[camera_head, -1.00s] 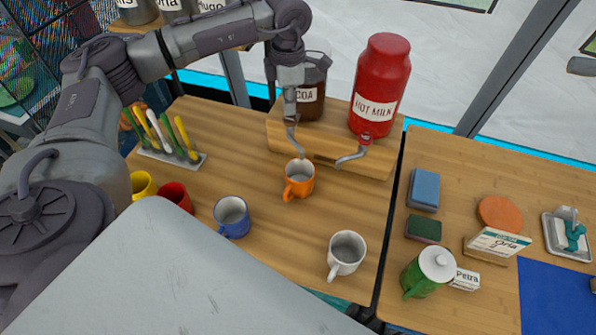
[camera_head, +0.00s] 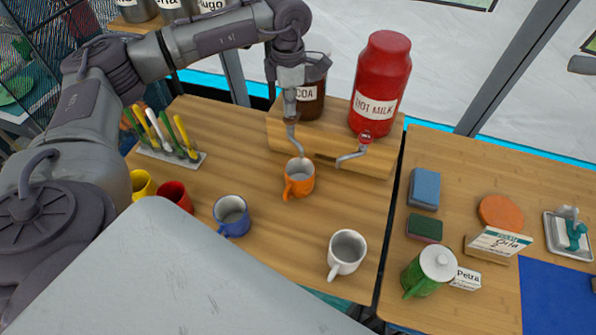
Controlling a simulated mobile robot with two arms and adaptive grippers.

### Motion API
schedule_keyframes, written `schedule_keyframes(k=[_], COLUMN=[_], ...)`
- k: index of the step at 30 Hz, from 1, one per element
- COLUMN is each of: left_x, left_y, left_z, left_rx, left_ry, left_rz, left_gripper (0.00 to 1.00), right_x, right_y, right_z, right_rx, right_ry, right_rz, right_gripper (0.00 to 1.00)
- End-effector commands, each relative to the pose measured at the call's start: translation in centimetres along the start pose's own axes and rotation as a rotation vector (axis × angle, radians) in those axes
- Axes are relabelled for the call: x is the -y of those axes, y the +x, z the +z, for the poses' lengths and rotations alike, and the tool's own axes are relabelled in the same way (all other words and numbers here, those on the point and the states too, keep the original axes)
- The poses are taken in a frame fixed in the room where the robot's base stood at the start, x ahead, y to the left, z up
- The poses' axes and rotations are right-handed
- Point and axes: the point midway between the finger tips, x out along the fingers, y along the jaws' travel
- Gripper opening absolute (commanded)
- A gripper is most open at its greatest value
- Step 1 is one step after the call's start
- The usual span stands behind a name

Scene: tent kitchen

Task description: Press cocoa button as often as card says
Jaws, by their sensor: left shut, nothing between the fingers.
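The cocoa dispenser (camera_head: 313,97), a dark jar whose label ends in "COA", stands on a wooden stand (camera_head: 330,148). A grey spout (camera_head: 292,138) hangs from its front. My left gripper (camera_head: 290,116) is shut, pointing down right above the spout at the dispenser's front. The cocoa button is hidden behind the gripper, and I cannot tell if the fingers touch it. An orange mug (camera_head: 299,187) stands upright below the spout. A propped card (camera_head: 498,242) on the right table reads "Orla", with small marks too fine to read. My right gripper is not in view.
A red "HOT MILK" container (camera_head: 380,80) stands beside the cocoa. A spoon rack (camera_head: 172,155) is at left. A green lidded mug (camera_head: 428,273) stands by a "Petra" card (camera_head: 465,278).

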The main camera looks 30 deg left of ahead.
Motion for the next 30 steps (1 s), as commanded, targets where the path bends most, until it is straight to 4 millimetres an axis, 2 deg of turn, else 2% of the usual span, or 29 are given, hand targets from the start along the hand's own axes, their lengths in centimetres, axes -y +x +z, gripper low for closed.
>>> schedule_keyframes(k=[24,30], left_x=[0.0,0.1], left_y=[3.1,3.1], left_z=[0.0,0.0], left_rx=[-0.001,-0.002], left_ry=[0.0,0.0], left_rz=[-0.001,-0.002], left_gripper=[0.0,0.0], right_x=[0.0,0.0], right_y=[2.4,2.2], right_z=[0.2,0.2], right_rx=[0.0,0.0], right_ry=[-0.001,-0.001], right_rz=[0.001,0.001], right_gripper=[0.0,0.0])
